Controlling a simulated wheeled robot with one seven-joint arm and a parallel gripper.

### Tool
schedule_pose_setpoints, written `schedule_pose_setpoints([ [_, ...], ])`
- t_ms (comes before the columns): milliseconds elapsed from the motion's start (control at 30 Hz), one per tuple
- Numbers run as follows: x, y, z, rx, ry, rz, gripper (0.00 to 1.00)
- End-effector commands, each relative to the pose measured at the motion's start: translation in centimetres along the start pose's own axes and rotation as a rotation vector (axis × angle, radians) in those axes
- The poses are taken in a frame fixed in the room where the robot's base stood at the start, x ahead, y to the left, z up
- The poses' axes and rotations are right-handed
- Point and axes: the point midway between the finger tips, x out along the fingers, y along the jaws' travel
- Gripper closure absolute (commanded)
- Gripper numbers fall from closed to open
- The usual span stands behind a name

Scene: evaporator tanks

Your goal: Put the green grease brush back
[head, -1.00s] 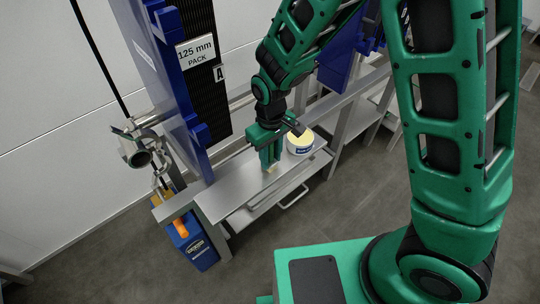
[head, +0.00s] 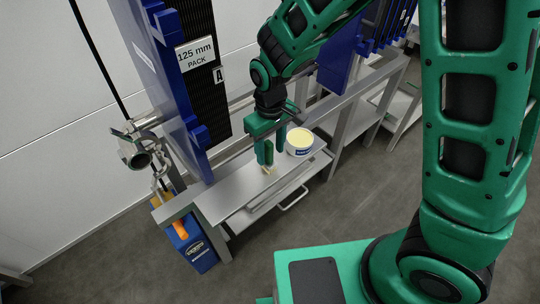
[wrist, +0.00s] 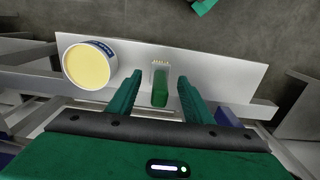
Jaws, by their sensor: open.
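The green grease brush (wrist: 160,90) with pale bristles shows in the wrist view, between the two spread fingers of my gripper (wrist: 158,100). A gap shows on each side of its handle. In the head view my gripper (head: 271,146) points down over the metal shelf (head: 236,184). The pale bristles (head: 268,170) show just below the fingers, at the shelf. The fingers partly hide the handle there. A white tub (head: 300,141) with a blue label and pale yellow grease stands on the shelf to the right of my gripper; it also shows in the wrist view (wrist: 90,64).
A blue frame with a dark plate pack (head: 198,70) rises behind the shelf, to the left. A valve pipe (head: 143,150) and a blue container with an orange part (head: 190,243) are at the far left. Grey floor lies open in front.

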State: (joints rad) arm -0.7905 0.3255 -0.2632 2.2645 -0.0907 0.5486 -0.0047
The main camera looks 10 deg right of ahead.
Motion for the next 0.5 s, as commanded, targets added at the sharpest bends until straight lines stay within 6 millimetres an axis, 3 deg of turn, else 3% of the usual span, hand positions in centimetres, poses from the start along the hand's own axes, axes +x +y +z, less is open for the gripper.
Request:
schedule_pose_setpoints([
  [233, -5.0, 0.0, -0.1, 0.0, 0.005, -0.001, 0.54],
  [500, -7.7, 0.0, 0.0, -0.001, 0.001, 0.001, 0.54],
])
